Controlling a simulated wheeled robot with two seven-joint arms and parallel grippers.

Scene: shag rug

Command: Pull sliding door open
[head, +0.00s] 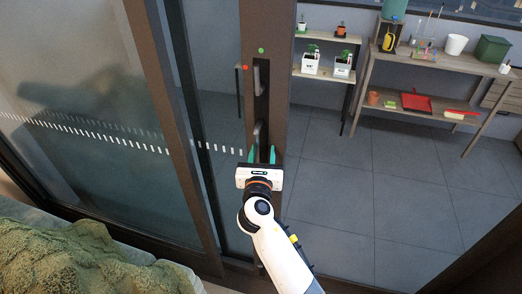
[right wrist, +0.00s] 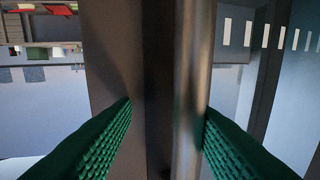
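The sliding door has a dark brown upright frame (head: 270,25) and glass with a row of white dashes. A metal bar handle (head: 258,132) stands upright on this frame; it also shows close up in the right wrist view (right wrist: 191,80). My right gripper (head: 260,154) is at the handle's lower part, its green fingers apart. In the right wrist view the fingers (right wrist: 168,112) stand on either side of the bar. A gap shows between the bar and the left-hand finger; the right-hand finger is very near the bar, contact unclear. My left gripper is out of view.
Fixed-looking glass (head: 80,110) with a brown post (head: 165,110) is at left. A green blanket (head: 80,260) lies at lower left. Beyond the door, a shelf (head: 325,75) holds potted plants and a workbench (head: 440,62) holds pots and tools. The tiled floor (head: 400,180) there is clear.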

